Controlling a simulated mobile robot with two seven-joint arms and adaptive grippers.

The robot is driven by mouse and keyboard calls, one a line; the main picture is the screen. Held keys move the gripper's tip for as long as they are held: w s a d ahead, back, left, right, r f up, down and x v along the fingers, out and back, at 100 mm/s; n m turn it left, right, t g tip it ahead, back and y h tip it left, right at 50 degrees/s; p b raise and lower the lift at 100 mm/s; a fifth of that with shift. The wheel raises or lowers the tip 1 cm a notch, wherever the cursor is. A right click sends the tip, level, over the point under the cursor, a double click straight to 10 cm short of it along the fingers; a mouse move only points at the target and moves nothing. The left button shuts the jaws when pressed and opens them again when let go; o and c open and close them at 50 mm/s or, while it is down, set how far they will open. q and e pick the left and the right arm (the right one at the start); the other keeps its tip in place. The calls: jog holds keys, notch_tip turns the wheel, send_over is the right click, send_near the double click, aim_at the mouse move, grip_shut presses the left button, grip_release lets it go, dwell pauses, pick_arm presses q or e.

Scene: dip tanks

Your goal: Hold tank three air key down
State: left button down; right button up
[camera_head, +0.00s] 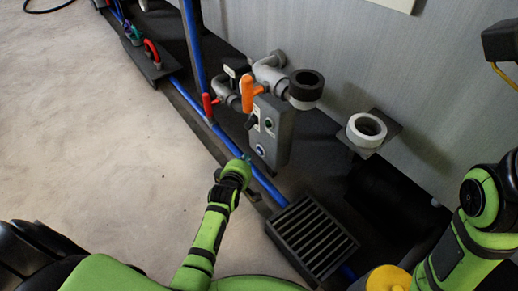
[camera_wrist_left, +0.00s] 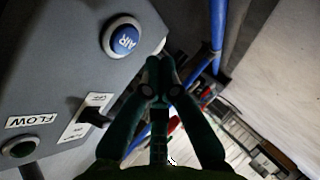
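The grey control box (camera_head: 279,137) stands among the pipes in the head view. Its round blue key (camera_head: 260,150) is low on its face. In the left wrist view the blue key marked AIR (camera_wrist_left: 123,39) sits in a pale ring on the box (camera_wrist_left: 65,60), and it looks unpressed. My left gripper (camera_head: 246,160) is just left of and below the key. In the left wrist view the left gripper (camera_wrist_left: 160,68) has its fingertips together, empty, beside the key's lower right and apart from it. No tank number is readable. My right arm shows at right; its gripper is out of view.
A FLOW label (camera_wrist_left: 31,121) and a black toggle (camera_wrist_left: 95,116) are on the same box. An orange lever (camera_head: 248,92) and a red lever (camera_head: 208,104) stand by the pipes. A floor grate (camera_head: 312,238) lies below the box. Open floor (camera_head: 90,130) spreads left.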

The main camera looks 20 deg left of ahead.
pick_arm(q)
jog(key=s, duration=0.1)
jog(key=s+a+p, duration=0.1)
jog(key=shift+s+a+p, duration=0.3)
jog(key=shift+s, duration=0.05)
dwell(0.4)
